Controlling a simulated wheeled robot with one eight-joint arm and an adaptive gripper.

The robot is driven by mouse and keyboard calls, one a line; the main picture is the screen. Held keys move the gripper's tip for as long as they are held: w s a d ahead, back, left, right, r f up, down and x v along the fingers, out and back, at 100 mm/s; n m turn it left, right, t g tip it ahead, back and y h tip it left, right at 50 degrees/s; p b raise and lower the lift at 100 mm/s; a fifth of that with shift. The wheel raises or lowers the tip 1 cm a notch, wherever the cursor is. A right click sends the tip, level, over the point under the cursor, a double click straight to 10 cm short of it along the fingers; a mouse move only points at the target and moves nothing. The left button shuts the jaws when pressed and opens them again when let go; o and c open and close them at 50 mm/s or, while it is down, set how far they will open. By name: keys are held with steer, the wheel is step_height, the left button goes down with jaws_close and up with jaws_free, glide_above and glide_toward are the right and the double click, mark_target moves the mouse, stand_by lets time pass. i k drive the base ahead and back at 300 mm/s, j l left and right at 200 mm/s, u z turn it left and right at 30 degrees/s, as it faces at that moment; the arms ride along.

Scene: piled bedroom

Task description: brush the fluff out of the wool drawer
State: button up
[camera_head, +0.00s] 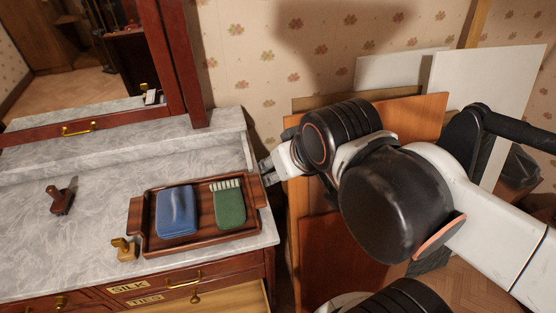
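My gripper (268,172) is at the right end of a wooden tray on the dresser top. Its fingers are small and partly hidden by my wrist, so I cannot tell whether they are open or touching the tray. A small reddish-brown wooden object (61,199), perhaps a brush, lies on the marble at the left. A pulled-out drawer (236,299) shows at the bottom edge, mostly cut off; its label and any fluff are out of view. Closed drawers above and beside it carry SILK (128,287) and TIES (146,300) labels.
The wooden tray (251,213) holds a blue folded item (176,211) and a green item with a pale toothed edge (229,207). A mirror frame rises behind. Boards (418,112) lean on the wall at right. The left marble is mostly clear.

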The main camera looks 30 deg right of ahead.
mark_target(63, 198)
steer(key=u, duration=1.25)
